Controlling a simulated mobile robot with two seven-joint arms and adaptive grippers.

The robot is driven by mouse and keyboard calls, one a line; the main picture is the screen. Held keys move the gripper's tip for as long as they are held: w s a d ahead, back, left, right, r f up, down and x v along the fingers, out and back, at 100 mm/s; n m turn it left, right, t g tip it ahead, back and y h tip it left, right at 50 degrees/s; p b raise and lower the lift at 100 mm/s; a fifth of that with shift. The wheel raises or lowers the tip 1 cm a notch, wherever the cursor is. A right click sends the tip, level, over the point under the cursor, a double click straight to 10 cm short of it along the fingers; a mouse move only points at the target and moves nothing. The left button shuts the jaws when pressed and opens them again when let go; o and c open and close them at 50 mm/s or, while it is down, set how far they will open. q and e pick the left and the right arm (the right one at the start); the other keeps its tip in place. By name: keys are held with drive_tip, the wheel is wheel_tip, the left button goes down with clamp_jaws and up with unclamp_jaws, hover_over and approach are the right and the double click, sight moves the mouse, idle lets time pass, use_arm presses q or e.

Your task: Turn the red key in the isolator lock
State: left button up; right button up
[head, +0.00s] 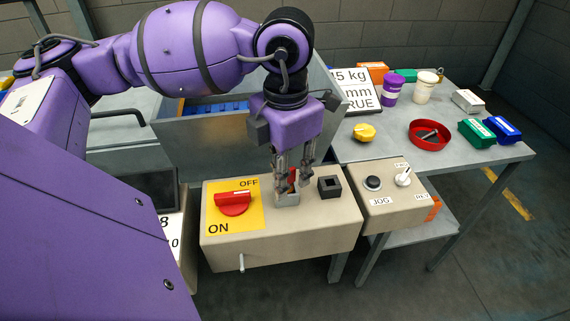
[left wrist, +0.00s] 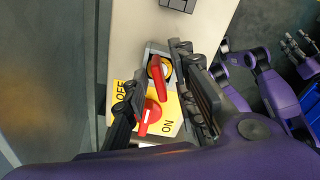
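The red key (head: 292,177) stands in the isolator lock (head: 286,198), a grey block on the beige control box (head: 320,222). The key (left wrist: 157,76) and lock (left wrist: 152,53) also show in the left wrist view. My left gripper (head: 293,172) points down at the lock. In the left wrist view its two fingers (left wrist: 158,82) are apart, one on each side of the key, with gaps visible. A red rotary switch (head: 234,204) sits on a yellow ON/OFF plate beside the lock. My right gripper (left wrist: 303,52) appears at the right edge of the left wrist view, its fingers apart and empty.
A black square block (head: 329,187) stands right of the lock, close to the left fingers. A JOG box (head: 392,196) adjoins on the right. The grey table (head: 385,153) behind holds a red dish (head: 429,135), a yellow object (head: 364,132) and several containers. A large metal bin stands behind my gripper.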

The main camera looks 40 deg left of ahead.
drive_tip(key=shift+s, duration=0.2)
use_arm(q)
drive_tip(key=shift+r, duration=0.4)
drive_tip(key=shift+r+p, duration=1)
drive_tip(key=shift+r, duration=0.4)
drive_tip(key=shift+r+p, duration=0.95)
drive_tip(key=shift+r, duration=0.8)
use_arm(e)
drive_tip(key=shift+t, duration=0.4)
drive_tip(key=w+r, duration=0.2)
drive_tip(key=r, duration=0.1)
drive_tip(key=w+r, duration=0.1)
drive_tip(key=shift+r, duration=0.4)
drive_tip(key=shift+s+f, duration=0.1)
drive_tip(key=shift+s, duration=0.15)
